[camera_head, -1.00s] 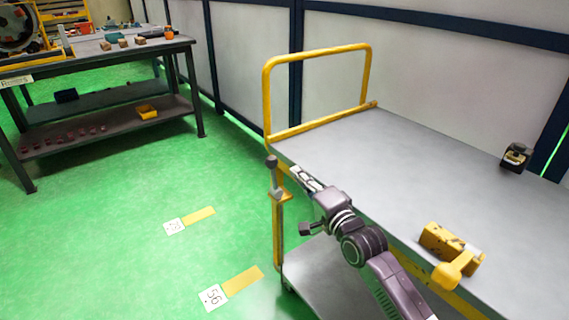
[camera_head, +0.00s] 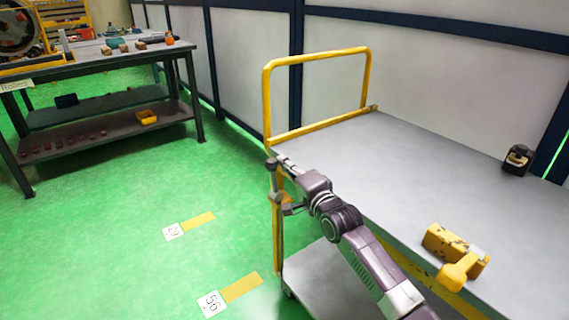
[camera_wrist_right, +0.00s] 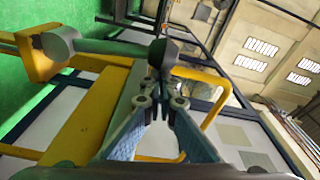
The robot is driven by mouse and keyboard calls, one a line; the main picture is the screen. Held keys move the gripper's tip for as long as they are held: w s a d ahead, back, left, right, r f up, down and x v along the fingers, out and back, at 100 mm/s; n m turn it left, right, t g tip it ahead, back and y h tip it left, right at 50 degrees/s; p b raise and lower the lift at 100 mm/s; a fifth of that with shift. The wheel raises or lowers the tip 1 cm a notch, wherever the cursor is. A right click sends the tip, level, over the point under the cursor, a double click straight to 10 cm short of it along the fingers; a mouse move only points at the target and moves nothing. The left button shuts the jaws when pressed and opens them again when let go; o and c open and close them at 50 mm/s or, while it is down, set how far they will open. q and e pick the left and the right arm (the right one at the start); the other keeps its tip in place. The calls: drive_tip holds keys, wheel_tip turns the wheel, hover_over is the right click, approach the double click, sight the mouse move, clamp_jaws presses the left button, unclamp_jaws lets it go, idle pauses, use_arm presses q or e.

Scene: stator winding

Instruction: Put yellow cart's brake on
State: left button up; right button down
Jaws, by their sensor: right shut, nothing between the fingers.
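The yellow cart has a yellow tube handle (camera_head: 318,57) and a grey top (camera_head: 420,150). Its brake lever (camera_head: 272,175) stands nearly upright at the cart's near left corner, with a dark knob on top. My right gripper (camera_head: 279,156) is shut and empty, with its tips beside the knob; I cannot tell whether they touch. In the right wrist view, the shut fingers (camera_wrist_right: 162,95) point at the dark knob (camera_wrist_right: 163,54). The lever's grey rod (camera_wrist_right: 105,47) runs left from there to a round grey end. My left gripper is out of view.
A yellow tool or block (camera_head: 443,243) lies on the cart's near edge, and a small dark device (camera_head: 517,159) at its far right. A workbench (camera_head: 100,65) stands at the back left. Green floor (camera_head: 120,240) between is clear, with numbered markers.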

sight(275, 166)
drive_tip(key=s+a+n+p, duration=0.1)
drive_tip(key=a+n, duration=0.1)
drive_tip(key=shift+s+a+r+n+y+p, duration=0.1)
drive_tip(key=shift+s+a+n+y+p, duration=0.2)
drive_tip(key=shift+s+n+p, duration=0.1)
use_arm(q)
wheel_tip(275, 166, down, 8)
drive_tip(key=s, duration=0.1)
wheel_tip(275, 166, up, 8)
drive_tip(key=b, duration=0.2)
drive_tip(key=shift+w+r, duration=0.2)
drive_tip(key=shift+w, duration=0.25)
use_arm(e)
drive_tip(key=s+a+f+n+y, duration=0.2)
drive_tip(key=s+a+f+n, duration=0.3)
drive_tip(key=n, duration=0.8)
wheel_tip(275, 166, down, 2)
drive_tip(key=a, duration=0.2)
drive_tip(key=shift+s+a+f, duration=0.15)
drive_tip(key=shift+s+a, duration=0.15)
drive_tip(key=shift+s, duration=0.05)
